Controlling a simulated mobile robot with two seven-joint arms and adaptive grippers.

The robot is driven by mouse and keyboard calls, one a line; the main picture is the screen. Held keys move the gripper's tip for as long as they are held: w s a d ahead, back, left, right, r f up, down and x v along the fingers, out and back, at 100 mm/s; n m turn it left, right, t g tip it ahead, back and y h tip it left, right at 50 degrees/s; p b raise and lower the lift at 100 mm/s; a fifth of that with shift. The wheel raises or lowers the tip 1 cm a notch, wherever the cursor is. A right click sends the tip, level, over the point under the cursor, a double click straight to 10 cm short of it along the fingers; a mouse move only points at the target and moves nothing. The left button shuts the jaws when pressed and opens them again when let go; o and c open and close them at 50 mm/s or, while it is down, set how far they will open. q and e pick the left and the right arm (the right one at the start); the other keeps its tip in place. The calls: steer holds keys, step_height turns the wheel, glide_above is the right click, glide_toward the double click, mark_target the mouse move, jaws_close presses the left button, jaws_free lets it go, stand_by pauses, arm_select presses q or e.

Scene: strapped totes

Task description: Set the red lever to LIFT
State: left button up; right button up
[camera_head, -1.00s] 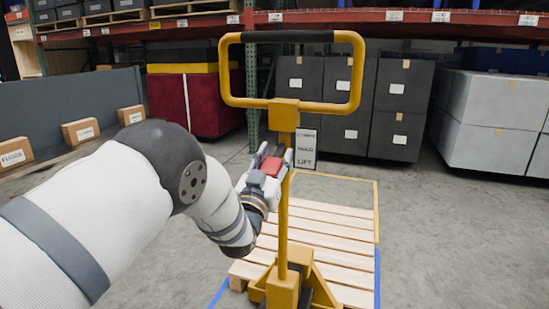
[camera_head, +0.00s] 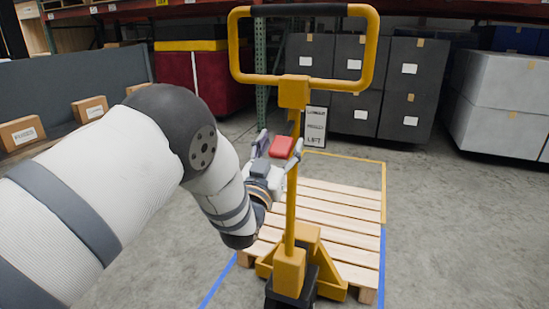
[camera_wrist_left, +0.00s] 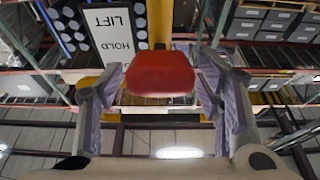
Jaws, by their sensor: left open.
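The red lever (camera_head: 282,146) is a small rounded red grip beside the yellow upright post (camera_head: 291,205) of a pallet jack. In the left wrist view the red lever (camera_wrist_left: 160,73) is large and central. My left gripper (camera_head: 279,149) is open, with one finger on each side of the lever; it also shows in the left wrist view (camera_wrist_left: 160,88). Gaps show between the lever and both fingers there. A label plate (camera_head: 315,127) reads LIFT at its bottom; the left wrist view shows the plate (camera_wrist_left: 115,32) upside down with HOLD and LIFT. My right gripper is out of view.
The yellow loop handle (camera_head: 368,50) rises above the gripper. A wooden pallet (camera_head: 340,225) lies below on the jack. Dark bins (camera_head: 355,112), pale crates (camera_head: 500,100) and a maroon bin (camera_head: 215,80) stand behind. Open floor (camera_head: 450,220) is at right.

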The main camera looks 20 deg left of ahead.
arm_select(q)
steer(key=v, duration=0.9)
steer(key=shift+s, duration=0.1)
steer(key=s+a+f+g+y+p, duration=0.1)
steer(key=s+f+g+p, duration=0.1)
steer(key=s+f+g, duration=0.7)
steer(key=s+a+f+g+p, duration=0.2)
steer(key=s+f, duration=0.5)
steer(key=f, duration=0.5)
steer(key=s+f+g+p, duration=0.1)
steer(key=s+g, duration=0.5)
steer(key=s, duration=1.2)
steer(key=s+f+g+p, duration=0.2)
steer(key=s+g, duration=0.5)
steer(key=s, duration=1.2)
steer(key=shift+f+n, duration=0.4)
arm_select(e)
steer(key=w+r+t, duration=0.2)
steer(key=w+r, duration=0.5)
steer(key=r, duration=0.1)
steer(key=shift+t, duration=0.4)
arm_select(q)
steer(key=shift+w+d, duration=0.1)
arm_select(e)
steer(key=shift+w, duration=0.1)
